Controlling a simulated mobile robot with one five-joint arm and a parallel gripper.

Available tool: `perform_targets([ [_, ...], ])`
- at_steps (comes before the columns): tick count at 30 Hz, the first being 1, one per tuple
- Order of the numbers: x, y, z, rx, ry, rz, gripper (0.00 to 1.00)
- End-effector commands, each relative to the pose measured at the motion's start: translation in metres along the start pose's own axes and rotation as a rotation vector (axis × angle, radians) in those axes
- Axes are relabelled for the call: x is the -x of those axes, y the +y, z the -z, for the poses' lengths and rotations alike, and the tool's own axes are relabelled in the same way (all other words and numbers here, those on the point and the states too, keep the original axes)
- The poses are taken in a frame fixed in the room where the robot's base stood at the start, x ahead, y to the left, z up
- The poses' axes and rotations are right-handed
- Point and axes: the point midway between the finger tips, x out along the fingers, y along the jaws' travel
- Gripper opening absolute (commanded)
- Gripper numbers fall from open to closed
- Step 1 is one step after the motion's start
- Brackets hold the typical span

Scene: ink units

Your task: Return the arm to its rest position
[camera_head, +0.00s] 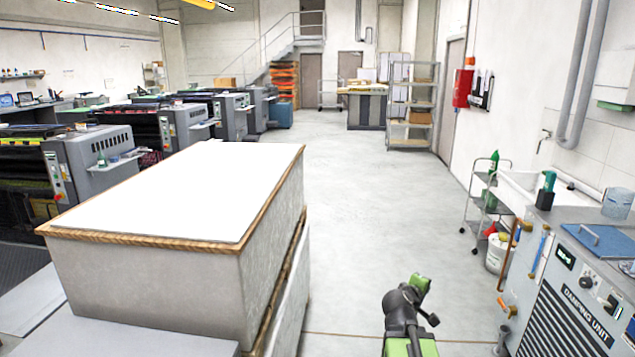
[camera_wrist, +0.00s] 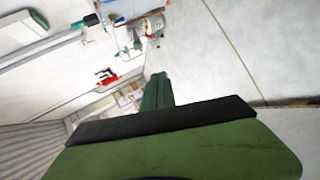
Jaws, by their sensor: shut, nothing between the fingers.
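My arm (camera_head: 405,318), black and green, stands at the bottom of the head view, right of centre, over the open floor. My gripper (camera_wrist: 158,90) shows in the wrist view as narrow dark green fingers, closed together beyond a black bar and a wide green body. It holds nothing. The fingers are apart from anything around them. In the head view the arm is small, and its lower part is cut off by the bottom edge.
A large white-topped paper stack (camera_head: 190,195) stands at left. At right are a damping unit (camera_head: 570,285), a sink (camera_head: 525,188), a wheeled cart (camera_head: 480,205) and a white bucket (camera_head: 497,253). The grey floor (camera_head: 365,190) between is clear. Shelving (camera_head: 412,105) stands farther back.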

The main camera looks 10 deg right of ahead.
Motion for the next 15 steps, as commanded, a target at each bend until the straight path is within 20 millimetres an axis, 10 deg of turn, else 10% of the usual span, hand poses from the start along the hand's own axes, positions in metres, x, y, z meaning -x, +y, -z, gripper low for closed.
perform_targets([
  [6, 0.087, -0.129, 0.106, -0.199, 0.032, 0.375, 0.00],
  [15, 0.199, -0.253, 0.115, -0.426, -0.235, 0.907, 0.00],
])
